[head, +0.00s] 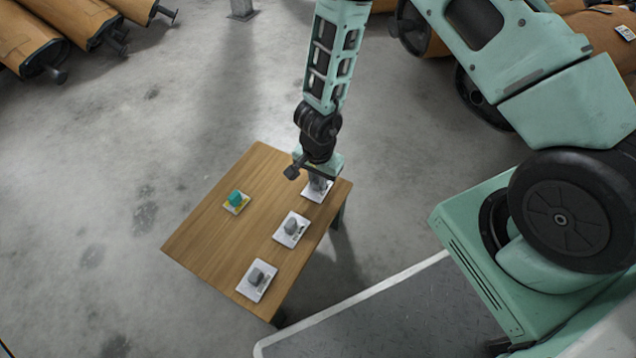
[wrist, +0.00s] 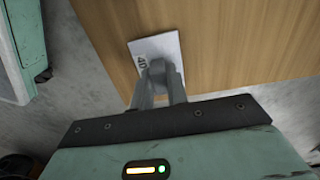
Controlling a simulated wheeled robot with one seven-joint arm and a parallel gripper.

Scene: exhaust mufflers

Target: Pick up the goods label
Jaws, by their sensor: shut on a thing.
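A white goods label (head: 314,196) with a grey knob is at the table's far right corner, under my gripper (head: 321,183). In the wrist view the same white label (wrist: 150,48) shows dark print, and my gripper (wrist: 160,80) is shut on its grey knob. The fingers hide most of the knob. I cannot tell whether the label touches the table. Two similar white labels with grey knobs lie nearer the front: a middle one (head: 291,229) and a front one (head: 257,281).
The wooden table (head: 215,240) has bare surface between the labels and along its left side. Brown wrapped mufflers (head: 75,25) lie at the far left, with more at the upper right. The concrete floor (head: 90,200) left of the table is clear.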

